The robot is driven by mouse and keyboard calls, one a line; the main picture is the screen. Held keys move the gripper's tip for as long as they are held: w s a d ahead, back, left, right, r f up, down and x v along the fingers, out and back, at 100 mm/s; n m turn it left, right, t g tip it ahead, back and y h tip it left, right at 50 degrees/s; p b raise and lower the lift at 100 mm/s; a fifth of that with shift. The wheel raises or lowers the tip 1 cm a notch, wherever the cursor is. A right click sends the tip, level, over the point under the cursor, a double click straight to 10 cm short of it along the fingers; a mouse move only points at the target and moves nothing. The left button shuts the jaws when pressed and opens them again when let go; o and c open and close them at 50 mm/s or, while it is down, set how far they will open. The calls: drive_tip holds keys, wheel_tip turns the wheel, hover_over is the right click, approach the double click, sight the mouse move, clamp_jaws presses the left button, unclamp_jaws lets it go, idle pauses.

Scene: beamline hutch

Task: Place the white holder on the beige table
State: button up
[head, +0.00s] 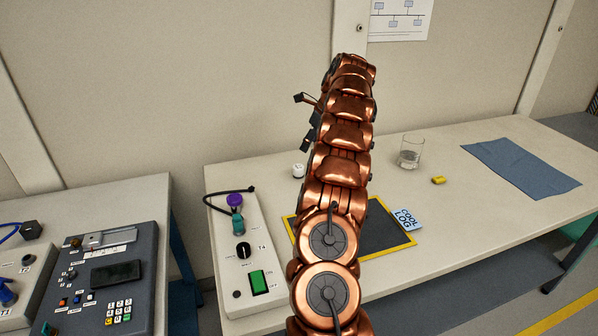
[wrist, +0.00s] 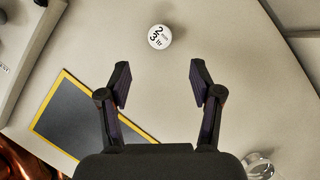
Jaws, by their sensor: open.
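The white holder (wrist: 160,37) is a small round white piece with dark lettering on its top. In the wrist view it lies beyond my fingertips, centred between them and apart from both. In the head view the white holder (head: 298,170) shows as a small white piece on the beige table (head: 464,206), just left of my arm, near the back. My gripper (wrist: 160,82) is open and empty, its two dark fingers spread above the table. In the head view my arm hides part of the table, and the gripper is hard to make out.
A yellow-edged dark mat (head: 387,232), a card (head: 408,219), a glass (head: 411,152), a small yellow block (head: 438,180) and a blue cloth (head: 522,167) lie on the table. A control box (head: 262,254) with a green button stands at its left end. The right front is clear.

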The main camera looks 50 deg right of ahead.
drive_tip(key=w+a+r+n+g+y, duration=0.15)
drive_tip(key=a+n, duration=0.25)
drive_tip(key=a, duration=0.5)
drive_tip(key=w+a+r+n+t, duration=0.1)
drive_tip(key=a+r+n, duration=0.2)
drive_tip(key=a, duration=0.6)
drive_tip(key=s+a+r+n+g, duration=0.1)
drive_tip(key=s+a+n, duration=0.3)
drive_tip(key=a, duration=0.6)
drive_tip(key=s+a+r+n+g, duration=0.1)
drive_tip(key=s+a+n+g, duration=0.15)
drive_tip(key=a+n, duration=0.5)
drive_tip(key=s+a+f+n+h, duration=0.15)
drive_tip(key=s+a+n, duration=0.55)
drive_tip(key=s+a, duration=0.7)
drive_tip(key=s+f+n+g, duration=0.1)
drive_tip(key=s+f+n, duration=0.2)
drive_tip(key=s, duration=0.5)
drive_tip(key=s+a+f+n+g+h, duration=0.1)
drive_tip(key=s+f+n, duration=0.2)
drive_tip(key=s, duration=0.6)
drive_tip(key=shift+s+a+f+n, duration=0.25)
drive_tip(key=shift+f+n, duration=0.05)
drive_tip(key=shift+n, duration=0.35)
